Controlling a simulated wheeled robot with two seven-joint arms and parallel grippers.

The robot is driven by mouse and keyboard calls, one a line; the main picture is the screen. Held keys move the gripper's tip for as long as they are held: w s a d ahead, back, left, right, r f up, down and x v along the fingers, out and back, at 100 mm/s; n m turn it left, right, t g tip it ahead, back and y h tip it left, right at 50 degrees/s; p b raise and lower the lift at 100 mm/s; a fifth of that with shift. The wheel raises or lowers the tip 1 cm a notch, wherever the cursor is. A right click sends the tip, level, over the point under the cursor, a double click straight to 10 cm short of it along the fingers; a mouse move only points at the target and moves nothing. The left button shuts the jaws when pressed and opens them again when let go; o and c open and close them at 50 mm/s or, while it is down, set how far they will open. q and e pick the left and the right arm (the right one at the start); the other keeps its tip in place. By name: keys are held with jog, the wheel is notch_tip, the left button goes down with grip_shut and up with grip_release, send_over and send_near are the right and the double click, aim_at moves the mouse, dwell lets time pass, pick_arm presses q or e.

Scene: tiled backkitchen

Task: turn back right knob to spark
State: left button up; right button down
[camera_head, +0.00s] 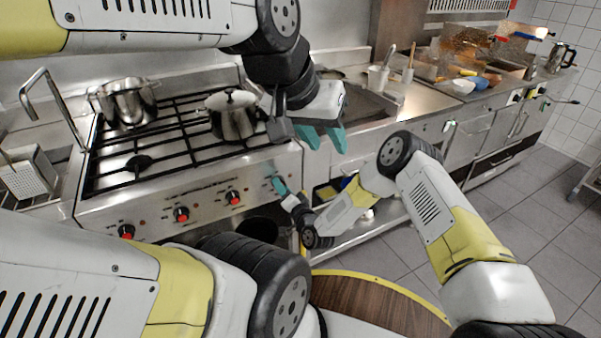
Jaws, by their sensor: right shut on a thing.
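The stove's front panel (160,202) carries a row of black and red knobs. Three show clearly: the left one (127,232), the middle one (181,214) and another (233,198) to its right. My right gripper (279,185) is at the right end of this row, its teal fingers shut on the rightmost knob, which they hide. How far that knob is turned cannot be seen. My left gripper (323,138) hangs above and to the right, near the counter's front edge, with its teal fingers apart and nothing seen between them.
A lidded pot (231,116) and an open steel pot (125,103) stand on the black burner grates. A fryer basket (30,175) is at the left. A steel counter (425,98) with utensils and food runs off right. The tiled floor (400,250) is clear.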

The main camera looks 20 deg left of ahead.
jog(key=shift+n, duration=3.6)
jog(key=c, duration=0.9)
grip_release()
jog(key=v, duration=0.8)
